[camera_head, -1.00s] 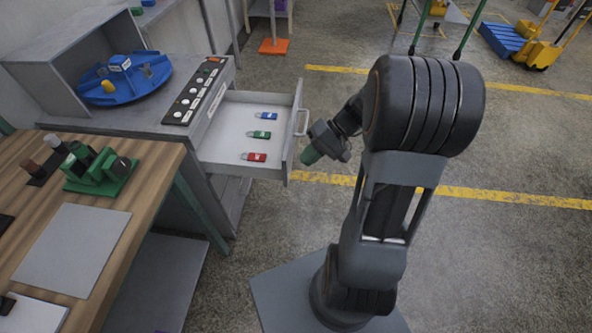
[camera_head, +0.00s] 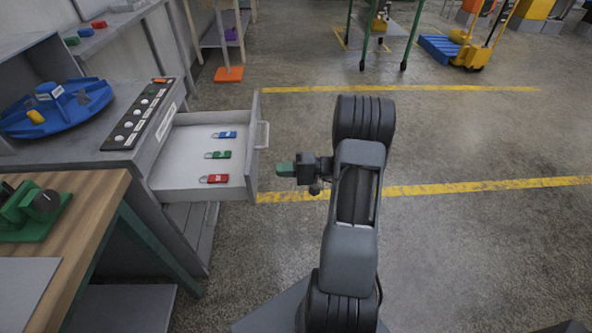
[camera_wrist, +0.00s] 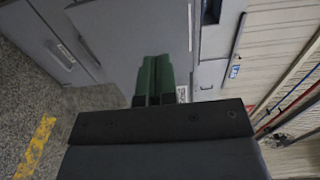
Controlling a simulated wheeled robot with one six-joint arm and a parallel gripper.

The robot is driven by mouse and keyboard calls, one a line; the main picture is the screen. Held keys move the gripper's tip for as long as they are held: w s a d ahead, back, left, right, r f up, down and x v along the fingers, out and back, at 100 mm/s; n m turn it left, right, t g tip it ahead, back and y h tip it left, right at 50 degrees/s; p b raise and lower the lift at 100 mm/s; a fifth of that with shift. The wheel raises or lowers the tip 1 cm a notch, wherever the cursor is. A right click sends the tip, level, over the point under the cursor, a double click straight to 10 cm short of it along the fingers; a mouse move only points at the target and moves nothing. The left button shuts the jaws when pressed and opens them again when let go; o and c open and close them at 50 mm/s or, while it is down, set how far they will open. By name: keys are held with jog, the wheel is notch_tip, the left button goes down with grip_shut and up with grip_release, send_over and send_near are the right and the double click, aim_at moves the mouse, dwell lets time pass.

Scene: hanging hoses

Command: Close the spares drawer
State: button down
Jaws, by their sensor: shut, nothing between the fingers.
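The spares drawer (camera_head: 190,190) is pulled out of the grey cabinet in the head view. It holds a blue, a green and a red padlock-shaped tag (camera_head: 214,178). Its grey front panel (camera_head: 254,150) carries a bar handle (camera_head: 263,135). My gripper (camera_head: 279,169) is shut and empty, with green fingertips pointing left at the front panel. It is just right of the panel, below the handle in the picture, with a small gap. In the wrist view my green fingers (camera_wrist: 154,78) lie together before a grey panel.
A control panel (camera_head: 140,118) and a blue round tray (camera_head: 55,110) sit on the cabinet top. A wooden bench (camera_head: 80,215) stands at the lower left. Open floor with yellow lines (camera_head: 440,188) lies to the right.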

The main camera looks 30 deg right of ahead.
aim_at(252, 171)
jog(key=shift+x, duration=3.4)
jog(key=shift+a+b, duration=0.1)
jog(key=shift+b, duration=0.2)
